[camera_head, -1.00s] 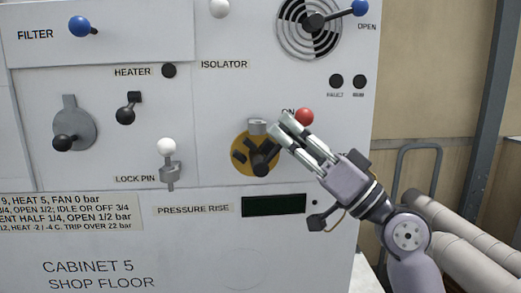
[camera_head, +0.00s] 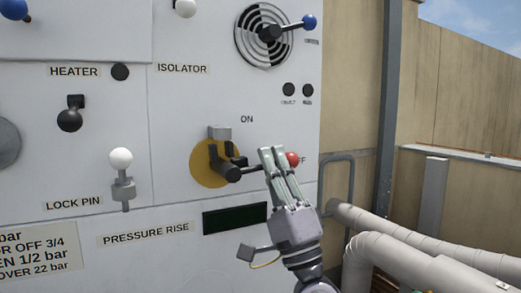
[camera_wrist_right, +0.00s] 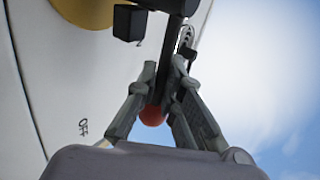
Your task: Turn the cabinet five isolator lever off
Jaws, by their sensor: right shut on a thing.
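The isolator lever is a dark arm (camera_head: 248,170) on a yellow round plate (camera_head: 203,168), with a red ball (camera_head: 293,159) at its end. My right gripper (camera_head: 271,156) is shut on the lever near the red ball. In the right wrist view the fingers (camera_wrist_right: 164,75) close around the dark lever (camera_wrist_right: 173,50), with the red ball (camera_wrist_right: 152,116) between them. A grey block (camera_head: 219,132) sits at the top of the yellow plate. My left gripper is not in view.
A white-knobbed lock pin (camera_head: 121,174) stands left of the isolator. A dark display (camera_head: 234,218) lies below it, and a vent dial with a blue-knobbed lever (camera_head: 309,22) above. Pale pipes (camera_head: 410,255) run right of the cabinet.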

